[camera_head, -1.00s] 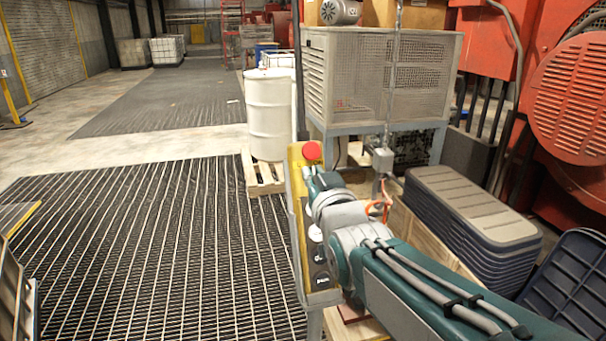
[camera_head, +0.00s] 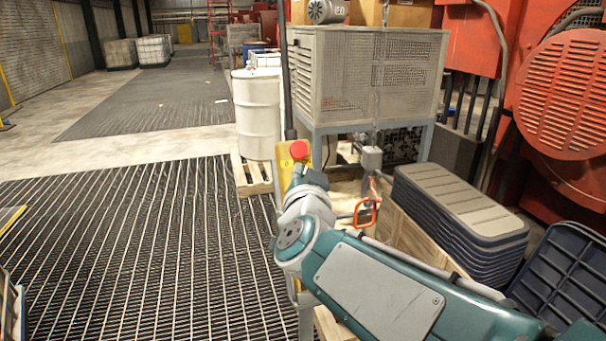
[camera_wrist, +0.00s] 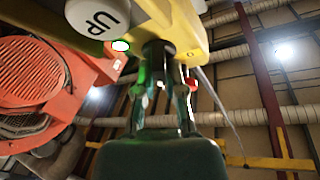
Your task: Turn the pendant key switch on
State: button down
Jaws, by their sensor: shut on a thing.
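The yellow pendant (camera_head: 284,167) with a red button (camera_head: 299,150) on its top end stands beyond my arm in the head view. My arm hides most of its face. In the wrist view the yellow pendant (camera_wrist: 186,22) is close overhead, with a white "UP" button (camera_wrist: 97,18) at upper left and a small round mark beside the grip. My gripper (camera_wrist: 164,82) is shut on the dark key switch (camera_wrist: 158,52) that sticks out of the yellow face. The key's turned position cannot be made out.
An orange-red hook (camera_head: 366,212) hangs just right of my arm. Stacked grey-lidded bins (camera_head: 460,205) and a dark blue crate (camera_head: 565,275) stand to the right. A white drum (camera_head: 257,115) on a pallet is behind the pendant.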

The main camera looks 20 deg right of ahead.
jog(key=shift+f, duration=0.25)
jog(key=c, duration=0.7)
grip_release()
jog(key=shift+r, duration=0.1)
jog(key=shift+a, duration=0.1)
jog(key=v, duration=1.2)
